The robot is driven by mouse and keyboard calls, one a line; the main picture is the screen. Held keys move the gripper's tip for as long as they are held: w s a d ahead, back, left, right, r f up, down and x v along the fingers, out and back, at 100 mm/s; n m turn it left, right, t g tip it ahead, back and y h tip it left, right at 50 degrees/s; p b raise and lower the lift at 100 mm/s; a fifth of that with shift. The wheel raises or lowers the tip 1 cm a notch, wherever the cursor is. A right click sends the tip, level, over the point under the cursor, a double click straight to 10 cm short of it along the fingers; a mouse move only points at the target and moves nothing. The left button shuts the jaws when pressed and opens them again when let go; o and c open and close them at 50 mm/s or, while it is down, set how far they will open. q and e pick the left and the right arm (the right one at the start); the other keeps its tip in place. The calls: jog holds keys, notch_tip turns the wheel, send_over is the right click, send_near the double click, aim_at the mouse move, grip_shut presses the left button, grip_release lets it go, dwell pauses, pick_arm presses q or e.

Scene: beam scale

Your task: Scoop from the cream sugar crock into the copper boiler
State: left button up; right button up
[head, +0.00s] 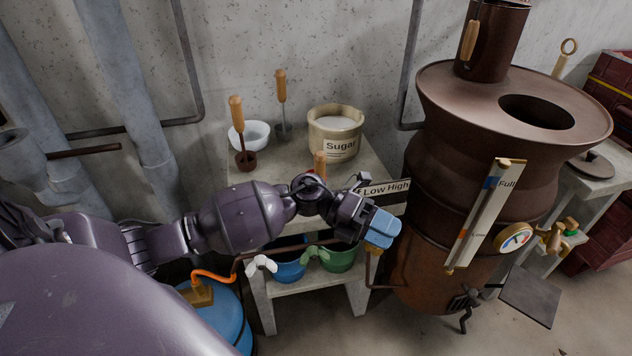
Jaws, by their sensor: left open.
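The cream crock (334,149), labelled "Sugar", stands on the concrete bench and holds white contents. The copper boiler (430,165) stands to its right, brown, with a round dark opening in its top. My left gripper (382,230), with blue fingers, is open in front of the bench, lower than the crock, left of the boiler.
A white bowl (256,134) sits behind the scoops. A brown pot (490,50) stands on the boiler's top. A "Low High" sign (385,190), a "Full" gauge (487,215) and a dial (513,238) are near the gripper.

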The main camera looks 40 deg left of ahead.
pick_arm(q)
jog(key=w+a+m+g+y, duration=0.3)
jog(key=a+m+y, duration=0.1)
jog(key=m+y, duration=0.1)
jog(key=m+y+b, duration=0.1)
jog(key=m+y, duration=0.1)
jog(key=y, duration=0.9)
send_near(322, 164)
jog(key=shift+w+a+f, duration=0.3)
jog(key=shift+w+a, duration=0.1)
jog(key=shift+w, duration=0.1)
jog(key=shift+n, duration=0.3)
notch_tip(322, 164, down, 11)
jog(key=shift+s+r+b, duration=0.1)
jog(key=shift+r+b, duration=0.05)
jog(key=shift+b, duration=0.25)
jog(key=shift+r, duration=0.1)
grip_shut()
